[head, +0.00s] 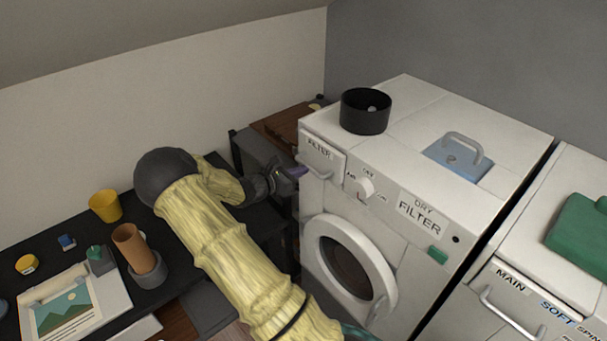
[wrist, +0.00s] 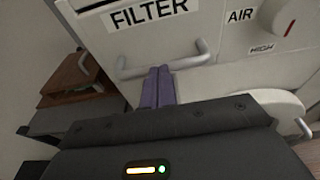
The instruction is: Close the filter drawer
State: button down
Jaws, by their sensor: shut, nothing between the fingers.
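The filter drawer (head: 322,156) is a white front labelled FILTER at the upper left of the white dryer (head: 400,190). It also fills the upper middle of the wrist view (wrist: 150,42), with a grey bar handle (wrist: 165,62) across it. A dark gap shows along its top left edge in the wrist view. My gripper (head: 303,171) is shut and empty, its purple fingertips in front of the drawer at the handle's left part. In the wrist view the fingertips (wrist: 158,72) overlap the handle bar; I cannot tell whether they touch it.
The dryer's round door (head: 350,270) is below, and a dial (head: 360,187) is right of the drawer. A black pot (head: 365,110) stands on top. A washer (head: 540,260) stands to the right. A dark desk (head: 180,262) with cups is left, under my arm.

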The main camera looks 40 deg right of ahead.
jog(key=shift+d+r, duration=0.2)
dwell(0.3)
jog(key=v, duration=1.4)
jog(key=shift+a+f+b, duration=0.2)
jog(key=shift+b, duration=0.2)
